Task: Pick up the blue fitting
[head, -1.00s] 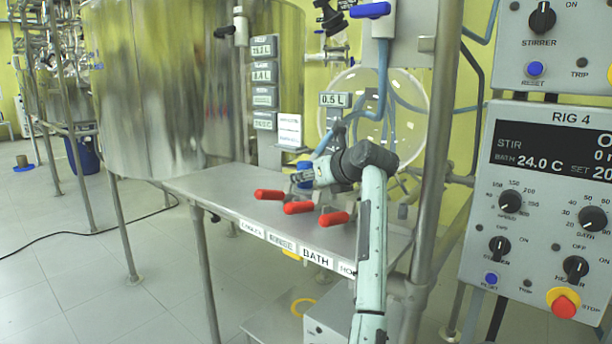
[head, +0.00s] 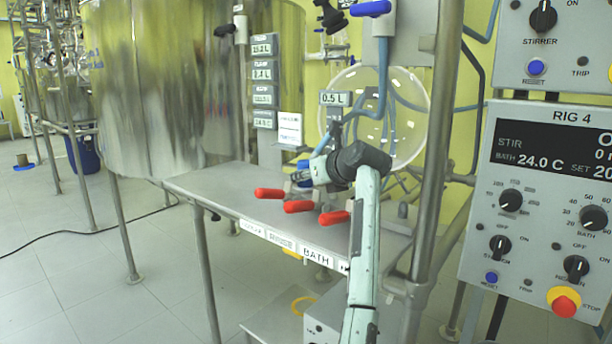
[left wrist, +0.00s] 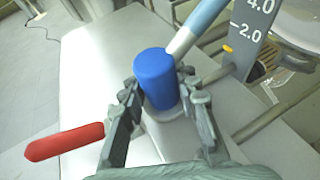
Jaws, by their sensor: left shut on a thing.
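The blue fitting (left wrist: 157,80) is a short blue cylinder in the left wrist view, standing above a pale round base on the grey metal shelf. The two dark fingers of my left gripper (left wrist: 160,97) close on it from both sides. In the head view my left gripper (head: 308,174) is at the back of the shelf, and blue shows around its fingers, partly hidden by them. My right gripper is in neither view.
Three red handles (head: 298,206) line the front of the shelf (head: 225,186); one red handle (left wrist: 65,141) lies close left of the gripper. A light-blue hose (left wrist: 200,25) runs close behind the fitting. A frame post (head: 437,150) stands right of my arm.

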